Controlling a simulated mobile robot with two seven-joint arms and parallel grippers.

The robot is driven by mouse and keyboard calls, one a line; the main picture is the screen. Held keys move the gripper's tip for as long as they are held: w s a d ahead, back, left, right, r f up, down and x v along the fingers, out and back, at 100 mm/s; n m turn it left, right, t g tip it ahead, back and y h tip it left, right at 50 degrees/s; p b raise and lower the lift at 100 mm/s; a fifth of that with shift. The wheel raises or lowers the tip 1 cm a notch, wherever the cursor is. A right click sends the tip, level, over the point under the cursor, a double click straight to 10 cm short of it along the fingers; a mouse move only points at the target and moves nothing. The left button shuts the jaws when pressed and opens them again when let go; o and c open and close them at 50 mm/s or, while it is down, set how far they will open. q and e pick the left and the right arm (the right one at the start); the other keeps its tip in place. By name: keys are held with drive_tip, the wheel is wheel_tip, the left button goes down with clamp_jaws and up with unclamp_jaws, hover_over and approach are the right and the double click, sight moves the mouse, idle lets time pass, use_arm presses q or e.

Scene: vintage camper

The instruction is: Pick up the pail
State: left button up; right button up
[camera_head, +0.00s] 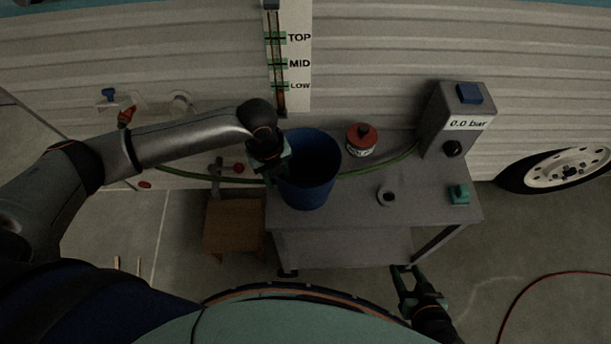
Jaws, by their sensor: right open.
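The pail (312,190) is a dark blue open bucket standing upright near the left end of a grey table. My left gripper (278,178) reaches in from the left and sits at the pail's left rim, pointing down. Its fingers are dark and partly lost against the pail, so I cannot tell whether they are shut on the rim. My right gripper (402,270) is open and empty at the table's front edge, low and to the right of the pail.
The grey table (430,205) also bears a red-topped can (361,140), a grey gauge box (455,122) reading 0.0 bar, a dark ring (387,197) and a green block (459,194). A green hose (385,164) runs behind the pail. A wooden stool (234,226) stands left.

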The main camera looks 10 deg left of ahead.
use_arm(q)
drive_tip(key=shift+f, duration=0.5)
clamp_jaws()
idle(1.1)
